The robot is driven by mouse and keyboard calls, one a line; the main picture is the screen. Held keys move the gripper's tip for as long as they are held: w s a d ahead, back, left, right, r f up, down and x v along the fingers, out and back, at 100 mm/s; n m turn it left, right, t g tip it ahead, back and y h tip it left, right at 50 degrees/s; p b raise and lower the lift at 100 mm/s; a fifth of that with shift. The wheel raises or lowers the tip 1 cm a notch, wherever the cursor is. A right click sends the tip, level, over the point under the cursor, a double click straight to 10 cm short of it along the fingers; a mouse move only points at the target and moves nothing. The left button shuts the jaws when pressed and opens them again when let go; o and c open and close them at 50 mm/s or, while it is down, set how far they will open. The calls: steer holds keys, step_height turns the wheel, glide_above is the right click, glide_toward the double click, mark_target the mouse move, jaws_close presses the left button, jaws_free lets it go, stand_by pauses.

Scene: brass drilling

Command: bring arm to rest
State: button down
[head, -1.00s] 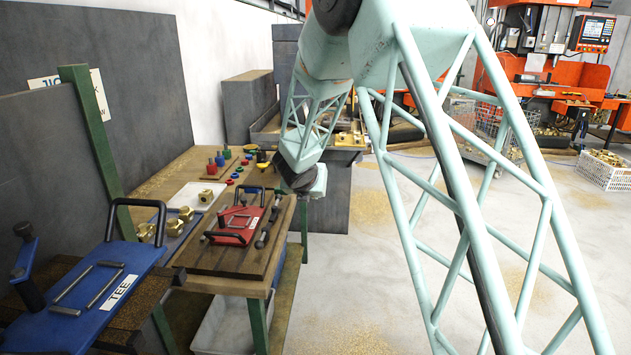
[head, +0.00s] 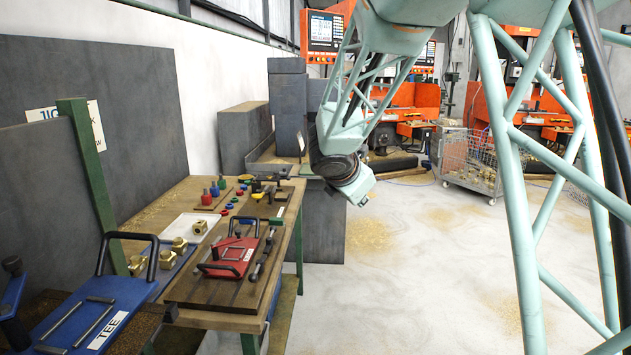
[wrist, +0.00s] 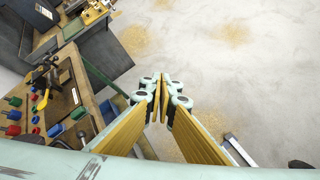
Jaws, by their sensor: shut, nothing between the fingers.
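My arm reaches across from the upper right in the head view, its wrist (head: 345,172) hanging beyond the far right corner of the work table (head: 208,318). The fingers do not show clearly in the head view. In the wrist view my gripper (wrist: 162,88) is shut and empty, its yellow-faced fingers meeting at the tips. Open concrete floor (wrist: 210,65) lies behind the fingertips, with the table edge to their left.
A red jig (head: 228,258), brass fittings (head: 180,245) and coloured pieces (head: 207,198) lie on the table. A blue TEE jig (head: 75,315) is at front left. A wire basket (head: 470,158) and orange machines (head: 490,105) stand beyond. The middle floor is clear.

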steer(key=s+d+r+m+g, duration=0.1)
steer(key=s+d+r+m, duration=0.3)
steer(key=s, duration=0.6)
steer(key=s+d+r+m+g, duration=0.1)
steer(key=s+d+r+m, duration=0.1)
steer(key=s+d+m, duration=0.6)
steer(key=s+d+r+m+g, duration=0.2)
steer(key=s+d+r, duration=0.1)
steer(key=s, duration=1)
steer(key=s+a+f+m+y, duration=0.1)
steer(key=s+a+m, duration=0.1)
steer(key=s, duration=0.8)
steer(key=s+a+f+m+y, duration=0.1)
steer(key=s+a+m, duration=0.1)
steer(key=s+m, duration=0.3)
steer(key=s+a+f+m+g+y, duration=0.1)
steer(key=s+a+m+y, duration=0.1)
steer(key=s, duration=1.2)
steer(key=shift+s+a+m, duration=0.35)
steer(key=shift+a+m, duration=0.2)
steer(key=shift+m, duration=0.65)
steer(key=shift+f, duration=0.1)
